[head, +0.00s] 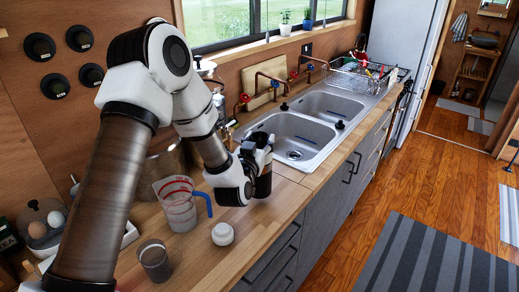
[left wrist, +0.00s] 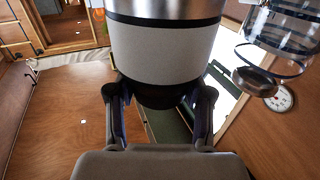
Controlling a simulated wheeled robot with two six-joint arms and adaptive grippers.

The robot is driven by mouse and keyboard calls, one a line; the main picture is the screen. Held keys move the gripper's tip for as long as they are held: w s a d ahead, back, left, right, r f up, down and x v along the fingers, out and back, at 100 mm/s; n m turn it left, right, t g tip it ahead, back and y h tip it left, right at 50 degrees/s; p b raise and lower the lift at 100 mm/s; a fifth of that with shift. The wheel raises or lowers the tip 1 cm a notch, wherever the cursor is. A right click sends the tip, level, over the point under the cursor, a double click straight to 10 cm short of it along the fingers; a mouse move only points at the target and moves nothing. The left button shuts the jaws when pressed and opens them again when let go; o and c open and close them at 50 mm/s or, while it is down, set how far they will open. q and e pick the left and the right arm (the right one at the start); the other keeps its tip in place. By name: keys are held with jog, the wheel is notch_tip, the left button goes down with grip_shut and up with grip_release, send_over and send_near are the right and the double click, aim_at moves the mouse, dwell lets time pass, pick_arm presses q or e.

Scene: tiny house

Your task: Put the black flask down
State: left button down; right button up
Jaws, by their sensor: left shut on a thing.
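My left gripper (head: 262,160) is over the wooden counter (head: 265,215), close to the near end of the sink. In the left wrist view, its two fingers (left wrist: 160,108) are shut on the black flask (left wrist: 165,50), one on each side of its dark end. The flask shows a pale band, black rings and a silvery part cut off by the top edge. My right gripper is not in view.
A clear measuring jug (head: 180,212), a small white round object (head: 222,234) and a dark-tinted cup (head: 155,262) stand on the counter left of the gripper. The double sink (head: 312,128) lies beyond, with a dish rack (head: 365,75) behind. Bare counter lies in front of the gripper.

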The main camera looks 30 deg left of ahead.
pick_arm(q)
notch_tip(320, 180, down, 4)
jog(key=shift+r+b, duration=0.25)
jog(key=shift+b, duration=0.7)
jog(key=shift+c, duration=2.3)
grip_release()
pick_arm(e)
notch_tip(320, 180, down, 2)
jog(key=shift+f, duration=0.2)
pick_arm(q)
jog(key=shift+r, duration=0.15)
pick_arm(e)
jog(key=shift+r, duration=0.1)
pick_arm(q)
jog(key=p+v, duration=0.2)
jog(key=v, duration=1)
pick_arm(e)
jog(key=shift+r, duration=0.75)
